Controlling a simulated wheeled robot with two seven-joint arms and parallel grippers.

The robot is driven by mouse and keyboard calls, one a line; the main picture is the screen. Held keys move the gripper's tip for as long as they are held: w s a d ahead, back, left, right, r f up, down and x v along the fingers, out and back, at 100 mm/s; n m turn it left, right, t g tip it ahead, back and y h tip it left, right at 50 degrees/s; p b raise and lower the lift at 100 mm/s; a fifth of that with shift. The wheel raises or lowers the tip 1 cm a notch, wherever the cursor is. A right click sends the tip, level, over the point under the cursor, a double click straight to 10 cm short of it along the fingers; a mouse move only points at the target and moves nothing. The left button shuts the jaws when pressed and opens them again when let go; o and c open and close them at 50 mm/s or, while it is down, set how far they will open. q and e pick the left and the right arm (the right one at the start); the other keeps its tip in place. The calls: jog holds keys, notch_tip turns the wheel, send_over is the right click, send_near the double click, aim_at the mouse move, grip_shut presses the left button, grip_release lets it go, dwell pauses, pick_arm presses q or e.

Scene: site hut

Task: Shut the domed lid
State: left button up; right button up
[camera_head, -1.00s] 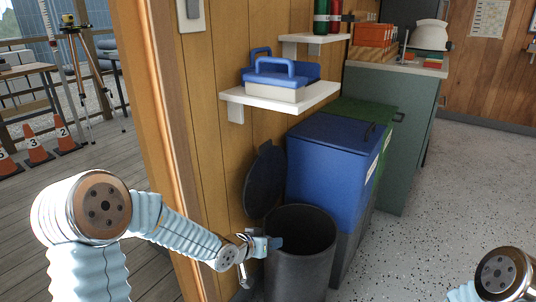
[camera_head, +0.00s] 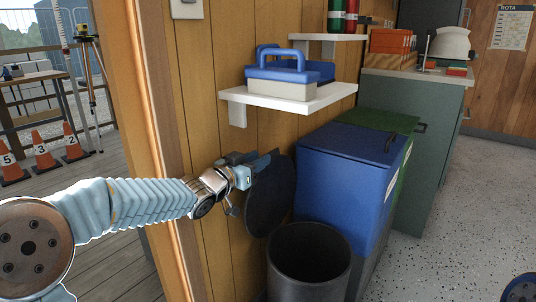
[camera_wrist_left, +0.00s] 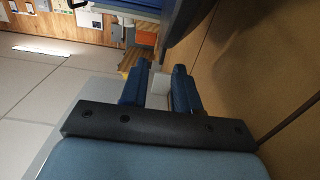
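The dark round lid (camera_head: 270,200) stands raised, tilted back near the wooden wall, at the back left of the dark bin (camera_head: 308,265). The bin's mouth is open. My left gripper (camera_head: 266,160) is at the lid's upper left edge in the head view; I cannot tell whether it touches. In the left wrist view the two blue fingers of my left gripper (camera_wrist_left: 160,88) are apart with nothing clearly between them. A dark surface beyond them, at the top right, may be the lid. My right gripper is out of view.
A blue box bin (camera_head: 345,170) and a green one (camera_head: 378,120) stand right of the dark bin. A white shelf (camera_head: 290,103) with a blue-handled toolbox (camera_head: 284,75) is above the lid. The door frame (camera_head: 140,110) is behind my left arm.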

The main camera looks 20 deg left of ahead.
pick_arm(q)
jog(key=x, duration=0.4)
jog(key=shift+w+d, duration=0.1)
jog(key=shift+w, duration=0.1)
grip_shut()
dwell(1.2)
